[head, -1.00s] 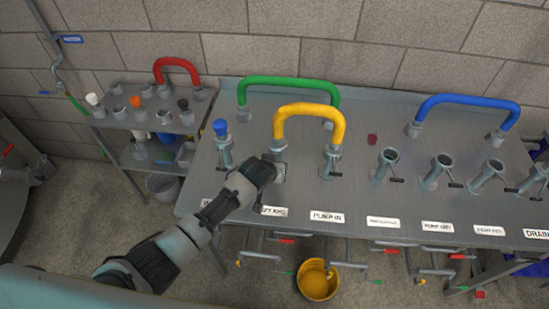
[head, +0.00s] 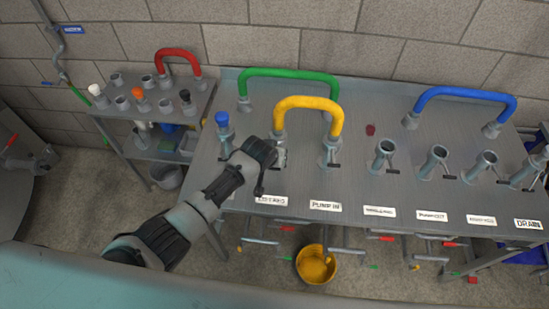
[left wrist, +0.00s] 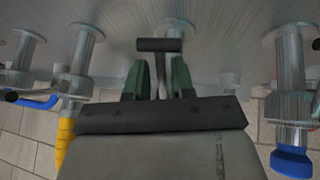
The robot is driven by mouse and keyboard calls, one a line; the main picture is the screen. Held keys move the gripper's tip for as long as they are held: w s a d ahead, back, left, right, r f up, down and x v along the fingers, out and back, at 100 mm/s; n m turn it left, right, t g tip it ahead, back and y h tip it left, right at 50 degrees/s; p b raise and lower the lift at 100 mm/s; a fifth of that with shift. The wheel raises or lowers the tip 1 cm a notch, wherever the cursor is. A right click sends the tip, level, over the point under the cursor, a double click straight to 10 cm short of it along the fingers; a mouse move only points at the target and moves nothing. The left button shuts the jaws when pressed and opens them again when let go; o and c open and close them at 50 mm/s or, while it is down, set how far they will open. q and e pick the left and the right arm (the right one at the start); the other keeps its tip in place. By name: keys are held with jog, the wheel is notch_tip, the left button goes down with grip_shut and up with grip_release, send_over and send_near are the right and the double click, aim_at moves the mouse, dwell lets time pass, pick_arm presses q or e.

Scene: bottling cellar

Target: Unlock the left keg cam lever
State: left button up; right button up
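The yellow hose (head: 309,103) joins the left keg port (head: 279,156) to the pump-in port (head: 329,150). The left keg label (head: 272,199) is on the bench in front. My left gripper (head: 274,152) is at the left keg port and hides part of it and its lever in the head view. In the left wrist view, the lever's dark crossbar (left wrist: 160,45) lies just beyond the green fingertips (left wrist: 160,72). Its stem runs between the fingers, with gaps showing beside it, so the gripper looks open. My right gripper is not in view.
A port with a blue cap (head: 222,121) stands just left of my gripper. The green hose (head: 289,77) arches behind; the blue hose (head: 464,99) is at the right. A yellow bucket (head: 315,263) stands below the bench. A side shelf (head: 180,106) holds several fittings.

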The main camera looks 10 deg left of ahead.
pick_arm(q)
jog(key=shift+o, duration=0.8)
jog(key=shift+s, duration=0.1)
jog(key=v, duration=1)
jog(key=shift+s+r, duration=0.25)
jog(key=shift+r, duration=0.05)
jog(key=shift+o, duration=0.3)
